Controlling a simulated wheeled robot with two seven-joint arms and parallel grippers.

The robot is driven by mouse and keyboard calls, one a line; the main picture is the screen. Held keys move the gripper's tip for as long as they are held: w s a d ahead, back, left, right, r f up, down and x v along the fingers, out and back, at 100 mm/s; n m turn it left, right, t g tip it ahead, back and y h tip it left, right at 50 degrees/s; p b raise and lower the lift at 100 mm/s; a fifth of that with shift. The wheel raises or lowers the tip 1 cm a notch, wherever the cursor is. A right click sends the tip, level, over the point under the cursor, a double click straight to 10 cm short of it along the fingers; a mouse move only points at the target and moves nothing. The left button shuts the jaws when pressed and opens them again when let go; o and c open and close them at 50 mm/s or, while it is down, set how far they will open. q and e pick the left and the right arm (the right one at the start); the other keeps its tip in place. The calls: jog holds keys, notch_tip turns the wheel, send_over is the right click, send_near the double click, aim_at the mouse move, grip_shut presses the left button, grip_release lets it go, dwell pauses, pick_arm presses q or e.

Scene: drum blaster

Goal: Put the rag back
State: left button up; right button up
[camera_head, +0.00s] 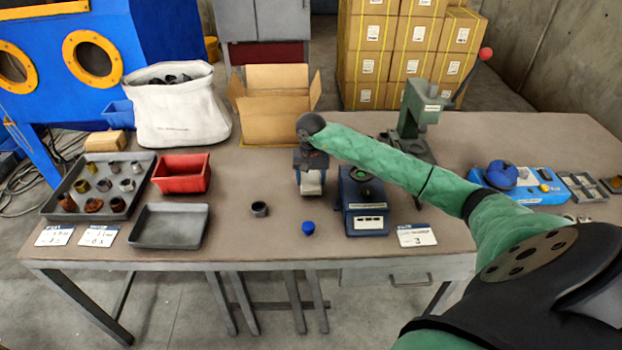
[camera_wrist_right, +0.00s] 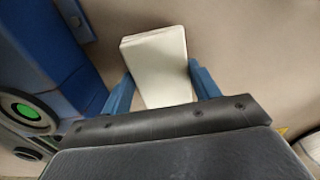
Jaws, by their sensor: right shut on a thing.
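The rag looks like a folded white-cream cloth (camera_wrist_right: 155,60) in the right wrist view, between the two blue fingers of my right gripper (camera_wrist_right: 160,92). In the head view, my right gripper (camera_head: 311,190) points down over the middle of the table, shut on the rag (camera_head: 311,181). The rag's lower end is at or close above the tabletop; I cannot tell whether it touches. My left gripper is not in view.
A blue scale-like device (camera_head: 363,205) stands close to the right of the gripper. A blue cap (camera_head: 308,228) and a dark ring (camera_head: 260,209) lie in front. An open cardboard box (camera_head: 275,126) stands behind, a red bin (camera_head: 181,174) and an empty grey tray (camera_head: 169,227) left.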

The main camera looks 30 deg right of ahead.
jog(key=shift+f, duration=0.6)
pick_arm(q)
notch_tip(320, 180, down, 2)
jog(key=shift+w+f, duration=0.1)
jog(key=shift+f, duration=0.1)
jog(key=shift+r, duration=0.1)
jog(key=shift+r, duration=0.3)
pick_arm(e)
jog(key=shift+f, duration=0.1)
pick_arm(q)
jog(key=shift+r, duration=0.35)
pick_arm(e)
jog(key=o, duration=0.9)
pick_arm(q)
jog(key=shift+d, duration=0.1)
